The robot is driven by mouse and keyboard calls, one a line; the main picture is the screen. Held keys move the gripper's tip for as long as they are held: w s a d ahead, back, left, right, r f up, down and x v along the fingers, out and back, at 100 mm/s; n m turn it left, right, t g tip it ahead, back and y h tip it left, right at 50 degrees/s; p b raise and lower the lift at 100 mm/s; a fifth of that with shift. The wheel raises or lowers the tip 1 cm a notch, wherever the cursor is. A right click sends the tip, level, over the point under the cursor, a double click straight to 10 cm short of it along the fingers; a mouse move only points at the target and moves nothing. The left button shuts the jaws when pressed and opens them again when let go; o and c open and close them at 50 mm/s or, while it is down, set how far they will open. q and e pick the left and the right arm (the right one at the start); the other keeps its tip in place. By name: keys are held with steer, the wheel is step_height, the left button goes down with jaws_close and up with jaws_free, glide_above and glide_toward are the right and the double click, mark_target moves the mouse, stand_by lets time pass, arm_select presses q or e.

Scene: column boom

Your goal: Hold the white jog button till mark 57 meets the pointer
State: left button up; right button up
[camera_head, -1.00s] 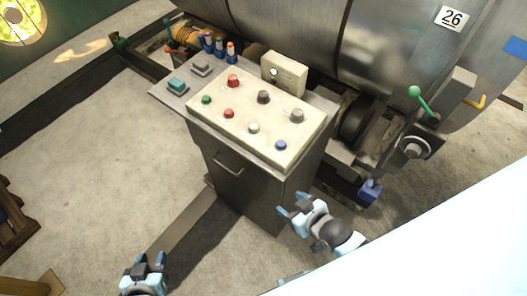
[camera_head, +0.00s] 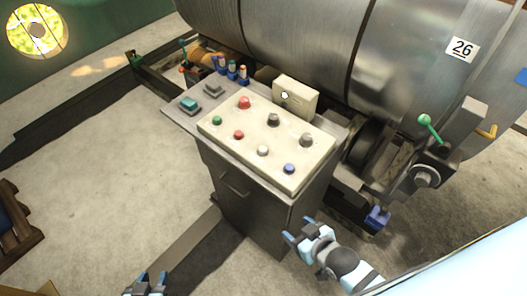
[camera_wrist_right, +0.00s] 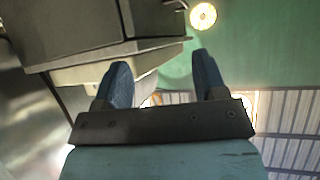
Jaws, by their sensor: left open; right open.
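The white button (camera_head: 263,150) sits in the front row of the cream control panel (camera_head: 222,127), between a red and a blue button. Nothing touches it. The large metal drum (camera_head: 300,40) behind carries a plate marked 26 (camera_head: 463,48). Mark 57 is not in view, and I cannot make out a pointer for certain. My right gripper (camera_head: 298,230) is open and empty, low beside the front right of the cabinet. Its spread fingers also show in the right wrist view (camera_wrist_right: 163,78). My left gripper (camera_head: 150,281) is open and empty at the bottom edge, away from the panel.
The panel also has a green button (camera_head: 217,120), red buttons, dark knobs and a blue button (camera_head: 289,168). A small box (camera_head: 297,97) with a white round spot stands behind it. A green-knobbed lever (camera_head: 425,120) is at right.

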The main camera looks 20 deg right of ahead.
stand_by(0.4)
jaws_close()
stand_by(1.5)
